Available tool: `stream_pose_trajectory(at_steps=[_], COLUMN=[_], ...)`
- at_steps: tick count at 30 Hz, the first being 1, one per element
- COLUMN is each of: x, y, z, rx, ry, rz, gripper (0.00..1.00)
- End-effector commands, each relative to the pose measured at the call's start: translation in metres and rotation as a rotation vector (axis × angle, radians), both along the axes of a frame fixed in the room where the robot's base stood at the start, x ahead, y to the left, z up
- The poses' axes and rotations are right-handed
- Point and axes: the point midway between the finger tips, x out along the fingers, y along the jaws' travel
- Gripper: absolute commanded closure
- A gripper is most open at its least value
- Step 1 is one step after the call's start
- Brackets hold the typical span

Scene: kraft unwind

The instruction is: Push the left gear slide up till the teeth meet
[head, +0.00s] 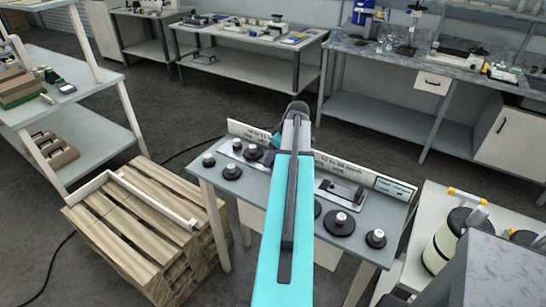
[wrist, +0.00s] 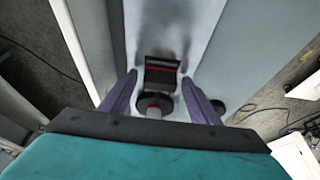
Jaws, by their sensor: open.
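On the grey-blue bench (head: 222,196), dark round gears with pale hubs stand in a left group, including one gear (head: 232,172) and another (head: 252,153). The wrist view shows a dark disc with a pinkish post (wrist: 154,106) between the fingers, and a black block with a red line (wrist: 162,72) just beyond. I cannot tell which slide these belong to. My gripper (wrist: 160,77) is open, its two purple fingers on either side of the disc, with no clear contact. Whether any teeth meet is not visible.
A right-hand group holds a plate with a black block (head: 343,189), a large gear (head: 340,222) and a smaller one (head: 376,238). A low lettered board (head: 350,171) runs along the bench's back. A wooden pallet stack (head: 135,225) stands left; a side table (head: 440,205) stands right.

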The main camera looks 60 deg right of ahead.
Motion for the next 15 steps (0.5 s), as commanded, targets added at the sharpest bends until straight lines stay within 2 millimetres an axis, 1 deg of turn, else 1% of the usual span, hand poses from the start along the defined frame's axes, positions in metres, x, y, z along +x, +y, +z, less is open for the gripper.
stream_pose_trajectory(at_steps=[1, 5, 6, 11, 15], x=[0.0, 0.0, 0.0, 0.001, 0.012], y=[0.0, 0.0, 0.0, -0.001, -0.001], z=[0.0, 0.0, 0.0, 0.0, -0.001], rx=[0.0, 0.0, 0.0, 0.0, -0.002], ry=[0.0, 0.0, 0.0, 0.0, -0.001], rz=[0.0, 0.0, 0.0, 0.0, 0.001], gripper=[0.47, 0.69, 0.76, 0.76, 0.76])
